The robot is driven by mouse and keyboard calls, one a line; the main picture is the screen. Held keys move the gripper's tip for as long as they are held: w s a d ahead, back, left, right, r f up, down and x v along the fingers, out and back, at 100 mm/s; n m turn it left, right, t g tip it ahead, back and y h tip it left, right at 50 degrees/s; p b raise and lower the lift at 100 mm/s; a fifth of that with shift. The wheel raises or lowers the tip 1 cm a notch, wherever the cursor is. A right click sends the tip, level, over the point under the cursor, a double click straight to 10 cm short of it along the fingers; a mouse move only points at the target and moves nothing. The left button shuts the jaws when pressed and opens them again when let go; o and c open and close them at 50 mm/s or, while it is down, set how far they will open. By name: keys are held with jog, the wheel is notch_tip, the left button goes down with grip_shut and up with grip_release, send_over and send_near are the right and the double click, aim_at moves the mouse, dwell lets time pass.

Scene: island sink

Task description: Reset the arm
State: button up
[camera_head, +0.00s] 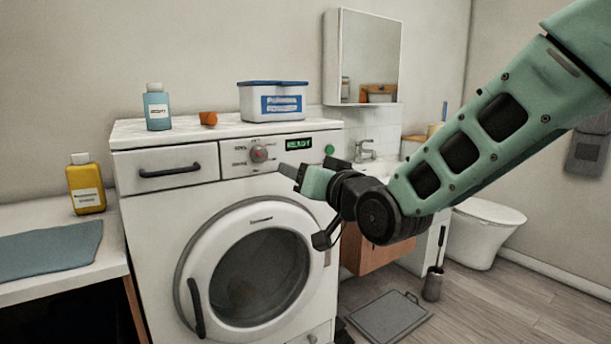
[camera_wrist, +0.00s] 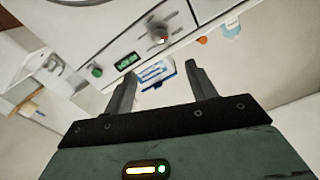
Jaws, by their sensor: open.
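My green arm reaches in from the upper right in the head view. My gripper (camera_head: 291,177) is in front of the right part of the washing machine (camera_head: 150,215), near its control panel. In the wrist view the two dark fingers of my gripper (camera_wrist: 160,85) are spread apart with nothing between them. The machine's door (camera_head: 185,270) is shut, and the display (camera_head: 298,144) reads READY. The round green button (camera_head: 329,149) is just right of the display, and it also shows in the wrist view (camera_wrist: 96,71).
On the machine stand a blue bottle (camera_head: 157,108), an orange cap (camera_head: 208,118) and a blue-lidded box (camera_head: 273,103). A yellow bottle (camera_head: 86,188) and a grey-blue cloth (camera_head: 50,250) are on the left counter. A sink, a mirror cabinet (camera_head: 362,57) and a toilet (camera_head: 485,233) are at right.

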jog(key=shift+s, duration=0.1)
jog(key=s+d+f+n+g+h+p, duration=0.1)
jog(key=s+d+f+g+h+p, duration=0.1)
jog(key=s, duration=0.9)
jog(key=s+d+f+n+g+h+p, duration=0.2)
jog(key=s+d+g+h+p, duration=0.2)
jog(key=s, duration=0.7)
jog(key=s+d+f+n+g+h+p, duration=0.1)
jog(key=s+d+f+g+h+p, duration=0.1)
jog(key=s+d+g+p, duration=0.3)
jog(key=s+d+g+h, duration=0.1)
jog(key=s+d+g, duration=0.2)
jog(key=s, duration=0.3)
jog(key=shift+s+d+f+n+g+h+p, duration=0.3)
jog(key=shift+d+g+h+p, duration=0.1)
jog(key=shift+d, duration=0.5)
